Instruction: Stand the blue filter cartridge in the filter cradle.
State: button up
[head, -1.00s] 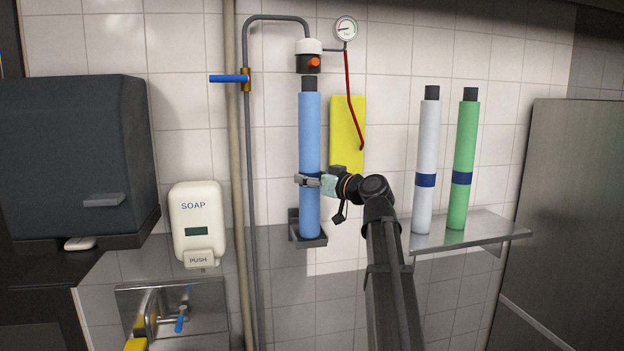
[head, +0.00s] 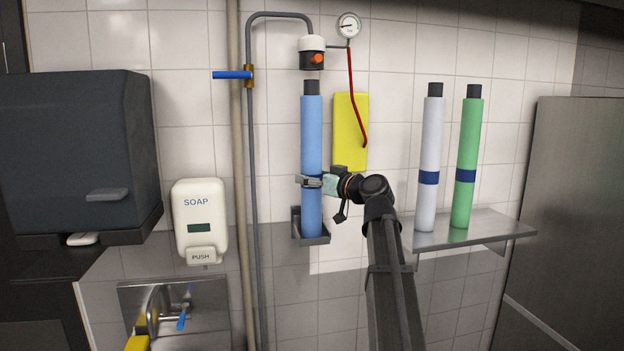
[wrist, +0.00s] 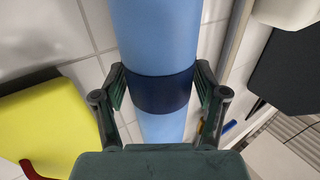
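The blue filter cartridge (head: 311,135) is a tall light-blue cylinder with a dark cap and a dark-blue band. It stands upright against the wall with its foot at the filter cradle (head: 322,240), a small grey metal bracket. Whether the foot bears fully on the cradle is hard to tell. My gripper (head: 311,181) is shut on the cartridge at its band, coming from the right. In the wrist view, my fingers (wrist: 160,88) lie on both sides of the dark band (wrist: 160,94).
A white-and-black filter head (head: 312,52) with an orange knob hangs above the cap, with a gap between. A white cartridge (head: 430,150) and a green cartridge (head: 466,150) stand on a metal shelf (head: 480,232) at right. A pipe with a blue valve handle (head: 232,75) runs at left.

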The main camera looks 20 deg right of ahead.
jog(key=shift+f, duration=0.15)
jog(key=shift+s, duration=0.15)
jog(key=v, duration=1.1)
jog(key=shift+s+d, duration=0.2)
jog(key=shift+s, duration=0.1)
